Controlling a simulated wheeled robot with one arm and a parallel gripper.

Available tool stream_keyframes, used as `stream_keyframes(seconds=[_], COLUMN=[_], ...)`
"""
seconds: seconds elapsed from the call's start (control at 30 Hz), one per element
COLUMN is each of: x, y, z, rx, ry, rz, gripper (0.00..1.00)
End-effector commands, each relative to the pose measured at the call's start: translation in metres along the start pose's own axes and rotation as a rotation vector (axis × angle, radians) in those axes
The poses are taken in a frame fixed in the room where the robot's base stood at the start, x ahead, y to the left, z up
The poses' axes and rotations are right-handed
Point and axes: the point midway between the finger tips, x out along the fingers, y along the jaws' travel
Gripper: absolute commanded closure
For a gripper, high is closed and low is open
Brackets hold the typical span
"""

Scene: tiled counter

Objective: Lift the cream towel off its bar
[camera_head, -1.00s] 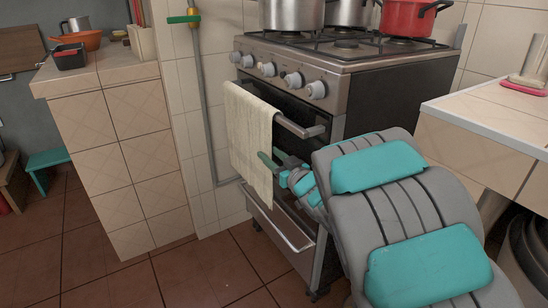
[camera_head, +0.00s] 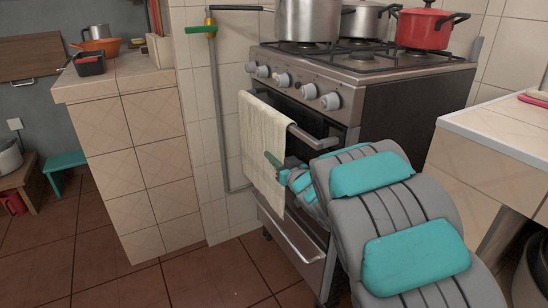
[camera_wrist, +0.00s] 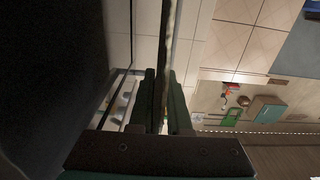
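The cream towel (camera_head: 262,140) hangs over the bar (camera_head: 318,138) on the front of the oven, its front side falling straight down. My gripper (camera_head: 276,162) is at the towel's right edge, below the bar. One green finger lies across the front of the cloth; the other is hidden behind it. In the wrist view the towel shows edge-on as a thin pale strip (camera_wrist: 173,40). It runs between the two green fingers of my gripper (camera_wrist: 165,100), which sit close on both sides, shut on it.
The stove carries steel pots (camera_head: 308,20) and a red pot (camera_head: 428,28) above the bar. A tiled counter (camera_head: 130,160) stands left, and another worktop (camera_head: 495,125) stands close on the right of my arm. A lower drawer handle (camera_head: 290,235) juts out below the towel.

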Motion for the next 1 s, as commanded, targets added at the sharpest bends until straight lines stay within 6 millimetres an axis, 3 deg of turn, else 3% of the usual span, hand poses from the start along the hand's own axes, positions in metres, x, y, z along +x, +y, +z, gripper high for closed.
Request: stream_keyframes(seconds=[0.13, 1.0], x=[-0.0001, -0.0002], y=[0.0000, 0.0001], z=[0.0000, 0.0002], rx=[0.000, 0.000], ry=[0.000, 0.000], rz=[0.000, 0.000], gripper=[1.00, 1.00])
